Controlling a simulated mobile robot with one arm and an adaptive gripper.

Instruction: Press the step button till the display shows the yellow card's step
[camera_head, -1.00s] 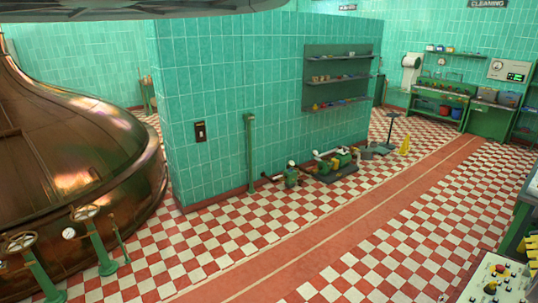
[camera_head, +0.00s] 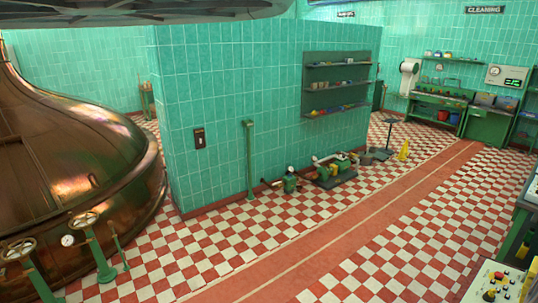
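A white wall box on the far right wall carries a small lit green display (camera_head: 512,83). Its digits are too small to read surely. A cream control panel (camera_head: 492,287) with several coloured buttons is cut off by the bottom right corner. I cannot tell which, if any, of these is the step button. I cannot pick out a yellow card. My gripper is not in view.
A large copper kettle (camera_head: 75,165) fills the left, with green valve stands before it. A tiled wall block (camera_head: 235,100) stands mid-view, with pumps (camera_head: 335,168) at its foot. The checkered floor (camera_head: 400,230) is open in front.

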